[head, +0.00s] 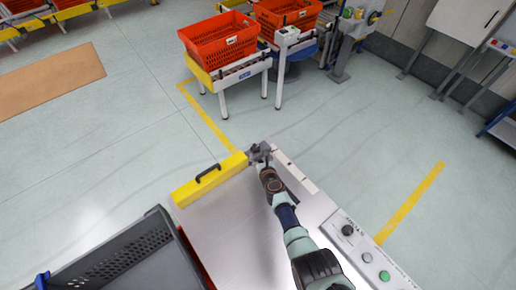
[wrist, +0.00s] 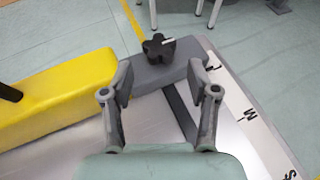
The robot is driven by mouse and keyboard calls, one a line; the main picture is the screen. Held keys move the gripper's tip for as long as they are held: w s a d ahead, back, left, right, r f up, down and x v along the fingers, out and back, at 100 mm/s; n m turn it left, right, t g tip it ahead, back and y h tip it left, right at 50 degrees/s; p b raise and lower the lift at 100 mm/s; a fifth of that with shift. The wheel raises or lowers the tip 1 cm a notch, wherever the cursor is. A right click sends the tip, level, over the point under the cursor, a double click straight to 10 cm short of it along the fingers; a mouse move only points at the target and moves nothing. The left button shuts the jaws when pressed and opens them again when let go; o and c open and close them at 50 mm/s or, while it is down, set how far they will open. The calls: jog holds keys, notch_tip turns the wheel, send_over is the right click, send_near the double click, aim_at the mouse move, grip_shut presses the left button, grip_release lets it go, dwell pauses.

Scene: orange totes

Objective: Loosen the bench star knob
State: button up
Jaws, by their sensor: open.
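The black star knob (wrist: 158,47) with a white mark sits on a grey clamp block (wrist: 165,72) at the corner of the bench. In the wrist view my gripper (wrist: 162,80) is open, one finger on each side of the block's near part. The knob lies just beyond the fingertips, and nothing is held. In the head view my gripper (head: 266,168) reaches to the far corner of the bench, right by the grey block (head: 259,152). The knob is too small there to make out clearly.
A yellow bar (wrist: 55,95) with a black handle adjoins the block on the left. The metal bench top (head: 225,220) is clear. A control panel (head: 362,250) with a green button is at the bench's right, a grey crate (head: 125,262) at front left. Orange totes (head: 220,42) stand farther off.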

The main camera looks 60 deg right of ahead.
aim_at(256, 148)
jog(key=b+x, duration=0.2)
jog(key=x, duration=0.1)
jog(key=b+x, duration=0.2)
jog(key=b, duration=0.1)
jog(key=shift+w+d+f, duration=0.2)
jog(key=shift+f, duration=0.2)
jog(key=shift+w+d+r+b, duration=0.15)
jog(key=shift+w+d+b, duration=0.2)
jog(key=shift+b, duration=0.2)
jog(key=c, duration=0.8)
